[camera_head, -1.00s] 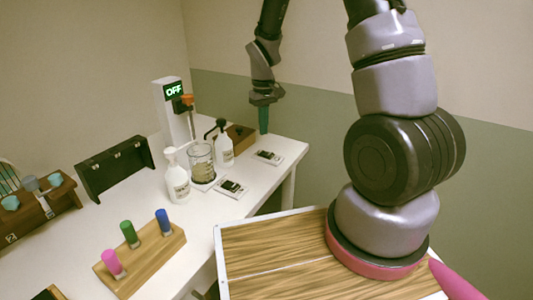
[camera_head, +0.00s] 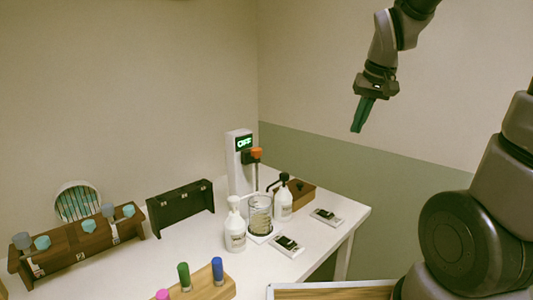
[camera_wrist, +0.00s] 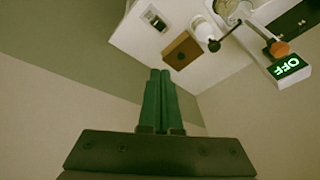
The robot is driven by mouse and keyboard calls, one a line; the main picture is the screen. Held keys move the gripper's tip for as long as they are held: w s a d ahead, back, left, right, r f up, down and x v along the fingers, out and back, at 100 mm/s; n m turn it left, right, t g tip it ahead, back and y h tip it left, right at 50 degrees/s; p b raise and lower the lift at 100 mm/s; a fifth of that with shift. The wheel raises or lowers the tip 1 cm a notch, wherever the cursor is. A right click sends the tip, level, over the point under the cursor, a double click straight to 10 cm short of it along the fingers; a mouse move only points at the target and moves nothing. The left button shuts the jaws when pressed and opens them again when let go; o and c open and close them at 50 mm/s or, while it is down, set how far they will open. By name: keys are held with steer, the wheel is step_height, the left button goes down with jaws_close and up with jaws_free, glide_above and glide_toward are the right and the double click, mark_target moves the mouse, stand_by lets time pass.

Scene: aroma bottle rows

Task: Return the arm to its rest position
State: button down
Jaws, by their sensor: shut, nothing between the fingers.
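My gripper (camera_head: 363,114) is at the upper right in the head view, in the air beyond the right end of the white table (camera_head: 330,238). Its green fingers point down and are closed together. In the wrist view my gripper (camera_wrist: 160,75) also shows its two green fingers side by side with nothing between them. My arm reaches in from the right edge of the head view, and part of it is out of frame.
On the table stand a device reading OFF (camera_head: 240,165), a glass beaker (camera_head: 260,215), two pump bottles (camera_head: 235,232), a brown box (camera_head: 300,192), a black rack (camera_head: 180,205), a wooden rack of bottles (camera_head: 75,245) and a wooden block with coloured vials (camera_head: 205,288). The air around my gripper is clear.

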steer(key=s+d+r+m+t, duration=0.1)
steer(key=s+r+m+t, duration=0.1)
steer(key=s+r, duration=0.6)
steer(key=s+t, duration=0.1)
steer(key=s, duration=0.3)
steer(key=shift+d+m+y, duration=0.2)
steer(key=shift+m+y, duration=0.1)
steer(key=shift+m, duration=0.1)
steer(key=shift+a, duration=0.1)
